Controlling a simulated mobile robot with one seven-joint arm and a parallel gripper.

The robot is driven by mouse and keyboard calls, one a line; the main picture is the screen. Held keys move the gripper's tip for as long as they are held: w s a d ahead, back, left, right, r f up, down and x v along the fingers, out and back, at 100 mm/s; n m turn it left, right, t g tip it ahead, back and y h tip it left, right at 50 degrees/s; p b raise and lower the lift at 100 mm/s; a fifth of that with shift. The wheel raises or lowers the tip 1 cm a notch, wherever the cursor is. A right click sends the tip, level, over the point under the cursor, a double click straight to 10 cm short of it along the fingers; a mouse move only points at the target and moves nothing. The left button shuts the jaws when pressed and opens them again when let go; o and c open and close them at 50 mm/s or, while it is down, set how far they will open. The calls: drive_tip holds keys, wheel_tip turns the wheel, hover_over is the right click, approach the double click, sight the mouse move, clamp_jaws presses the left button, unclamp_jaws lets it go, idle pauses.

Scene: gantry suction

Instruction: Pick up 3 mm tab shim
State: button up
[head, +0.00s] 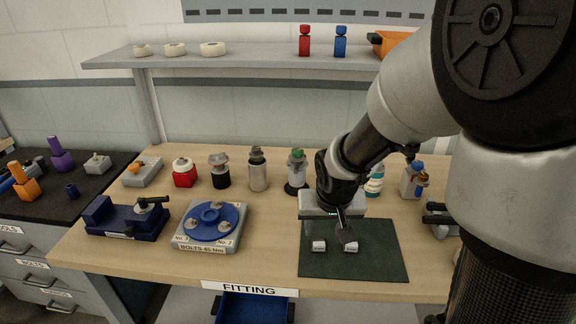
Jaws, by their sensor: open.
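Two small shim-like pieces with pale labels lie on the dark green mat (375,262): a left piece (319,246) and a right piece (350,247). Their label text is too small to read, so I cannot tell which is the 3 mm tab shim. My gripper (343,236) points down over the mat, just above or beside the right piece. It is open, and nothing shows held in it. Part of the right piece is hidden behind a gripper finger.
A blue round bolt fixture (210,215) and a dark blue vise-like block (127,215) stand left of the mat. Several bottles and fittings, including a red jar (184,172), line the back. A grey shelf (260,54) spans above. The mat's front right is clear.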

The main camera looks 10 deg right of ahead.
sight(319, 242)
drive_tip(key=x, duration=0.2)
drive_tip(key=shift+w+f, duration=0.2)
drive_tip(key=shift+f, duration=0.15)
drive_tip(key=b+x, duration=0.1)
drive_tip(key=x, duration=0.4)
drive_tip(key=shift+s+a+f+b, duration=0.1)
drive_tip(key=shift+b, duration=0.25)
drive_tip(key=c, duration=1.1)
